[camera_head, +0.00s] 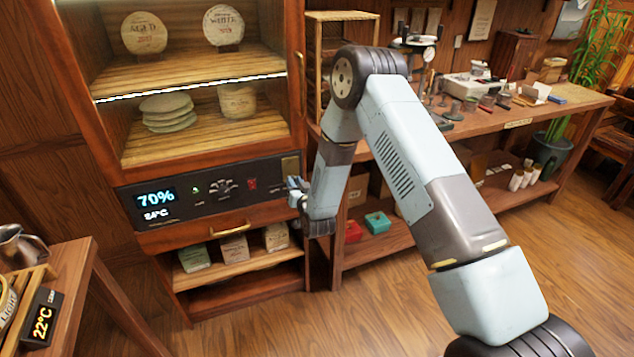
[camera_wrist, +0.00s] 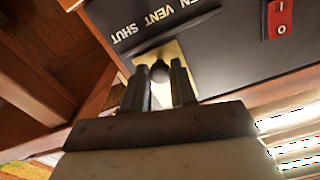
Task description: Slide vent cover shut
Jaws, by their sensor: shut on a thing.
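The vent cover is a small brass plate (camera_head: 290,165) at the right end of the dark control panel on the tea cabinet. In the wrist view the brass plate (camera_wrist: 172,50) carries a dark round knob (camera_wrist: 159,71). The lettering "VENT SHUT" and part of another word are printed on the panel beside it. My gripper (camera_wrist: 159,84) has a finger on each side of the knob and is shut on it. In the head view my gripper (camera_head: 296,188) is at the panel's right end, with its fingertips hard to make out.
A drawer with a brass handle (camera_head: 230,231) lies just below. Tea cakes (camera_head: 168,113) stand on the shelves above. A long workbench (camera_head: 490,122) stands to the right; the floor in front is clear.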

